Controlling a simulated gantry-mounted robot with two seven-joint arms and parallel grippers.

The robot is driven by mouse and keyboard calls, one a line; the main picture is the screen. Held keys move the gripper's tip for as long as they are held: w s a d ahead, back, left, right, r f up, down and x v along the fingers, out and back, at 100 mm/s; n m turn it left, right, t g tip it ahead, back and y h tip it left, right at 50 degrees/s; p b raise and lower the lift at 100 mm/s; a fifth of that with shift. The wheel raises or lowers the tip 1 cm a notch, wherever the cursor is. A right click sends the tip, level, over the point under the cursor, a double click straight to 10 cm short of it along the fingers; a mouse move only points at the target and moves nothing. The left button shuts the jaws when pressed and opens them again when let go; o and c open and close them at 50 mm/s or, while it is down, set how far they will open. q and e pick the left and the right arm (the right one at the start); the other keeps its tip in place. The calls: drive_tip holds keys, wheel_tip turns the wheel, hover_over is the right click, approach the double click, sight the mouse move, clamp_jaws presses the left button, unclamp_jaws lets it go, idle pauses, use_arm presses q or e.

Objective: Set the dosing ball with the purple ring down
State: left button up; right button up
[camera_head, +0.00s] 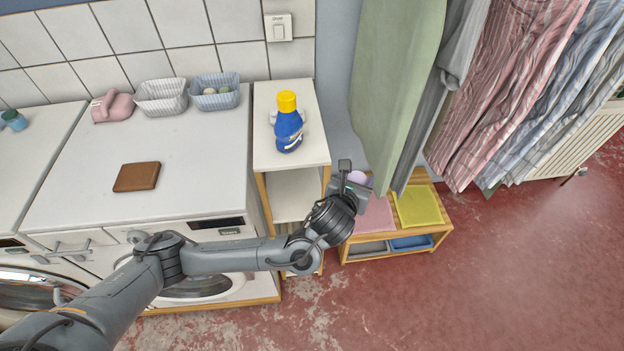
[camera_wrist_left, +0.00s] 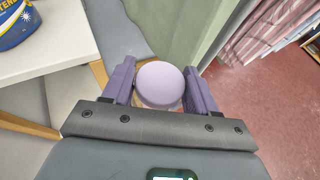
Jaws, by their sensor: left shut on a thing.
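The dosing ball with the purple ring (camera_wrist_left: 160,84) shows as a round lilac top between the two fingers of my left gripper (camera_wrist_left: 160,92), which is shut on it. In the head view the ball (camera_head: 357,177) is partly hidden by my left gripper (camera_head: 355,183), at the near right of the white shelf unit. The gripper appears in front of a low wooden bench (camera_head: 442,232); its height above the bench is hard to tell. The ball's lower part is hidden. My right gripper is not in view.
A pink pad (camera_head: 376,218) and a yellow pad (camera_head: 418,206) lie on the bench. A blue bottle with a yellow cap (camera_head: 288,130) stands on the white shelf unit (camera_head: 310,150). Red floor (camera_head: 480,290) lies clear.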

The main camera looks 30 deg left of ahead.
use_arm(q)
drive_tip(key=shift+n+y, duration=0.5)
drive_tip(key=shift+y, duration=0.1)
drive_tip(key=f, duration=0.4)
drive_tip(key=a+f, duration=0.1)
drive_tip(key=f, duration=0.1)
drive_tip(key=shift+f+b, duration=0.2)
drive_tip(key=shift+b, duration=0.2)
drive_tip(key=s+a+f+n+g+y+b, duration=0.1)
drive_tip(key=s+a+f+n+y+b, duration=0.2)
drive_tip(key=a+f, duration=0.45)
drive_tip(key=s+a+f+n+g+y+b, duration=0.1)
drive_tip(key=s+a+f+n+g+y, duration=0.25)
drive_tip(key=f, duration=0.65)
drive_tip(key=m+t+b, duration=0.1)
drive_tip(key=t+b, duration=0.1)
drive_tip(key=b, duration=0.3)
hover_over(295, 198)
drive_tip(key=shift+s+d+f+h, duration=0.25)
drive_tip(key=shift+s+f+h, duration=0.1)
drive_tip(key=shift+h, duration=0.1)
drive_tip(key=shift+w+a+r, duration=0.1)
drive_tip(key=shift+w+a, duration=0.2)
drive_tip(key=shift+w, duration=0.1)
drive_tip(key=shift+f+b, duration=0.65)
drive_tip(key=shift+f, duration=1.1)
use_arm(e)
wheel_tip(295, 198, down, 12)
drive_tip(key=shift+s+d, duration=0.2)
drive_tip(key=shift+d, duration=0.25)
